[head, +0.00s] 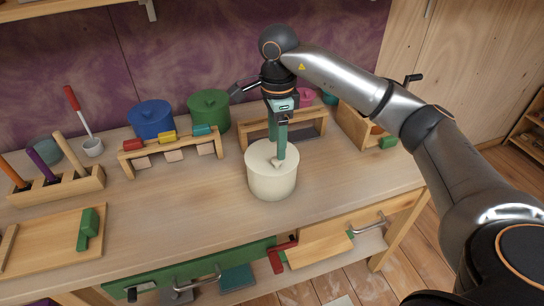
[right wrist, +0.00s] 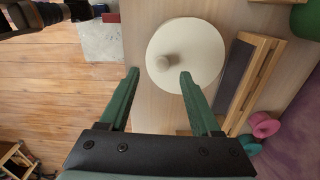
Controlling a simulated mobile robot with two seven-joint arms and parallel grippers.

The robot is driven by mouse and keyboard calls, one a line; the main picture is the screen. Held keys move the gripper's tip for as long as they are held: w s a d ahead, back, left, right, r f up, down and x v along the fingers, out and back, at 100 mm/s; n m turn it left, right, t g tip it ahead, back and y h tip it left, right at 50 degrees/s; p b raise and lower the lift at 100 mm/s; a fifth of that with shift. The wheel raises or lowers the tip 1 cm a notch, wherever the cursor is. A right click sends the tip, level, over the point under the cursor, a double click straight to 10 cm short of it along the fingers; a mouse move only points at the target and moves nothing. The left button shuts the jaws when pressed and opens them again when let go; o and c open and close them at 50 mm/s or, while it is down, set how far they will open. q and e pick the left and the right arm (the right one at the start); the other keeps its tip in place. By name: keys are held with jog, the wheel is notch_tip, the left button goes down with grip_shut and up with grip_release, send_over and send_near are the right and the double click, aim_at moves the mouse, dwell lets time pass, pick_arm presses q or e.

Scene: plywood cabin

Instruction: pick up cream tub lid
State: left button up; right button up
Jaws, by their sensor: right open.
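The cream tub (head: 271,188) stands upright on the workbench. Its round cream lid (head: 260,153) is on top, with a small knob in the middle. The lid also shows from above in the right wrist view (right wrist: 203,45), with its knob (right wrist: 164,62) just beyond the fingertips. My right gripper (head: 279,161) points down over the lid with its green fingers open and nothing held. In the right wrist view its fingertips (right wrist: 158,73) lie either side of the knob, closer to it on the right. Contact cannot be told. My left gripper is not in view.
A wooden frame (head: 316,116) stands close behind the tub. A blue pot (head: 151,119), a green pot (head: 209,109) and a rack with coloured blocks (head: 171,157) are to the left. A tray (head: 50,247) lies at the front left. The bench between is clear.

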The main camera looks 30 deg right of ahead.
aim_at(272, 153)
notch_tip(272, 153, down, 5)
jog(key=shift+w+d+f+p, duration=0.1)
jog(key=shift+d+p, duration=0.05)
jog(key=shift+p, duration=0.35)
grip_shut()
dwell(0.4)
